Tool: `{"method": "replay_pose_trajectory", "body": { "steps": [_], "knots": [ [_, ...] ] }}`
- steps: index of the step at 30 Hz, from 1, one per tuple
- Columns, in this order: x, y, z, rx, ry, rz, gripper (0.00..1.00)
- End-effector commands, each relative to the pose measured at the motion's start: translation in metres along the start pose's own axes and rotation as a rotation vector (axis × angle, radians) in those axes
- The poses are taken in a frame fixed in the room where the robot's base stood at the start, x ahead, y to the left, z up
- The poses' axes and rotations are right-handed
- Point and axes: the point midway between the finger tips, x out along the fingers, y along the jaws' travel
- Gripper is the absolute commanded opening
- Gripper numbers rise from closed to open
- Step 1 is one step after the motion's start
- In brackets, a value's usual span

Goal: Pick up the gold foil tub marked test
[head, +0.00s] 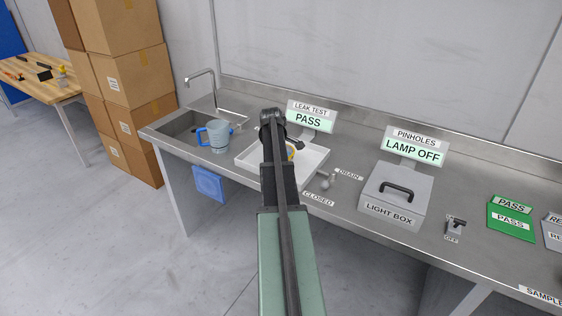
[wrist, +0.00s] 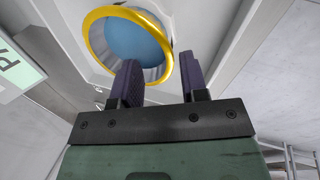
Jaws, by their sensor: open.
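The gold-rimmed foil tub (wrist: 88,46) stands in the white tray and shows from above in the wrist view, with a silvery inner wall and a blue area inside that may be water. In the head view only a sliver of its gold rim (head: 291,152) shows past my arm. Its marking is not visible. My gripper (wrist: 161,74) is open, with its two dark fingers apart and nothing held. The tub appears beyond the fingers and to their left in the wrist view. I cannot tell whether a finger touches its rim.
The white tray (head: 312,163) has raised walls around the tub. A blue-handled jug (head: 218,136) stands left of it by the sink. The drain lever (head: 327,182) and light box (head: 396,195) are to the right. A leak test sign (head: 308,119) reading PASS stands behind.

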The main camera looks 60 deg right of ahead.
Motion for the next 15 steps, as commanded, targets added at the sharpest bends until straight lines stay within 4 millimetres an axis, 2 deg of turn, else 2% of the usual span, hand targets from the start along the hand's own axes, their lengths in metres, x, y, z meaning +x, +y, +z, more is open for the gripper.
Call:
{"method": "replay_pose_trajectory", "body": {
  "steps": [1,6,14,15],
  "knots": [
    [0.014,-0.002,0.0,0.0,0.0,0.0,0.4],
    [0.048,-0.003,0.0,0.001,0.0,0.0,0.4],
    [0.047,-0.001,0.0,0.0,0.0,0.0,0.4],
    [0.047,-0.001,0.0,0.0,0.0,0.0,0.34]
  ]
}}
